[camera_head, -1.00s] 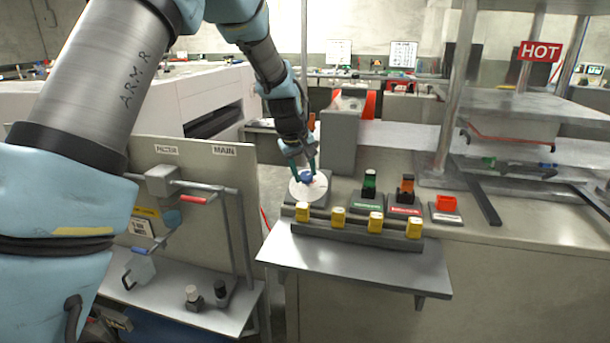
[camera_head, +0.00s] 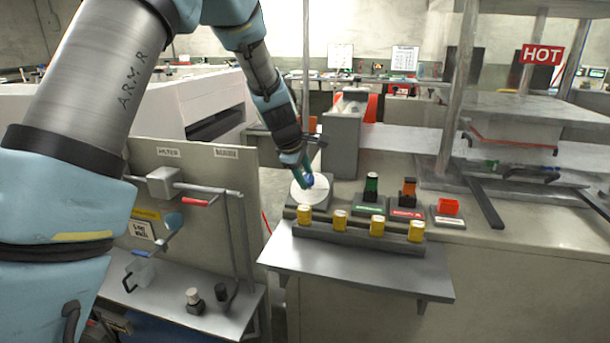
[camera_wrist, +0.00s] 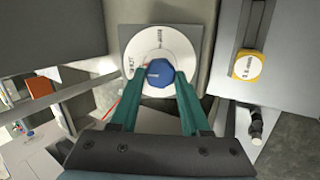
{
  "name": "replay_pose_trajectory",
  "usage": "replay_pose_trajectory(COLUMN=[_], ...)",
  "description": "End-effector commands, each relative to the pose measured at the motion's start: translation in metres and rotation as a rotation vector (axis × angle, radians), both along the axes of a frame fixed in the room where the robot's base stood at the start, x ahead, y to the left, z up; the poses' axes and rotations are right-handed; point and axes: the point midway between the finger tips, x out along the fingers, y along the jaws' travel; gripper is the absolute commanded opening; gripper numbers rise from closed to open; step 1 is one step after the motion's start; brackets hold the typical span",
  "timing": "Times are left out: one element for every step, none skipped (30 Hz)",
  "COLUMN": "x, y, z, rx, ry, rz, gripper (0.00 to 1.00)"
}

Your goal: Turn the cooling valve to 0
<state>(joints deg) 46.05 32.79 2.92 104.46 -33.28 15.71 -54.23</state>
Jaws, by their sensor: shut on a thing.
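The cooling valve appears to be the blue knob (camera_head: 310,181) on a round white dial (camera_head: 318,196), on the machine top behind the row of yellow parts. In the wrist view the knob (camera_wrist: 159,72) shows at the lower middle of the dial (camera_wrist: 140,45), with a small white mark on its face. My gripper (camera_wrist: 160,75) has its teal fingers on both sides of the knob and is shut on it. In the head view my gripper (camera_head: 306,176) comes down from the upper left. The dial's dark lettering is too small and turned to read for sure.
Several yellow parts (camera_head: 340,220) stand in a row in front. A green switch (camera_head: 371,188), an orange switch (camera_head: 408,190) and a red block (camera_head: 447,207) sit right of the dial. A grey block (camera_head: 340,150) rises close behind. A panel with pipes (camera_head: 190,190) stands left.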

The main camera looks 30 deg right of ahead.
Motion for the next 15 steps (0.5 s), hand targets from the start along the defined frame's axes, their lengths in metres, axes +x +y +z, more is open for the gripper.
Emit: replay_pose_trajectory(x=[0.0004, 0.0004, 0.0003, 0.0002, 0.0001, 0.0001, 0.0001, 0.0001, 0.0001, 0.0001, 0.0001, 0.0000, 0.0000, 0.0000, 0.0000], y=[0.0005, 0.0006, 0.0006, 0.0006, 0.0007, 0.0007, 0.0007, 0.0007, 0.0007, 0.0007, 0.0007, 0.0008, 0.0008, 0.0007, 0.0007], z=[0.0006, 0.0005, 0.0004, 0.0003, 0.0003, 0.0002, 0.0002, 0.0002, 0.0000, 0.0000, 0.0000, 0.0000, 0.0000, -0.0001, -0.0001], rx=[-0.007, -0.012, -0.017, -0.020, -0.023, -0.027, -0.029, -0.030, -0.033, -0.034, -0.035, -0.036, -0.037, -0.037, -0.037], ry=[0.006, 0.010, 0.015, 0.018, 0.021, 0.024, 0.026, 0.028, 0.030, 0.031, 0.032, 0.033, 0.033, 0.033, 0.033], rz=[0.019, 0.029, 0.041, 0.049, 0.056, 0.064, 0.070, 0.074, 0.079, 0.082, 0.084, 0.086, 0.087, 0.088, 0.088], gripper=[0.00, 0.00, 0.00, 0.00, 0.00, 0.00, 0.00, 0.00, 0.00, 0.00, 0.00, 0.00, 0.00, 0.00, 0.00])
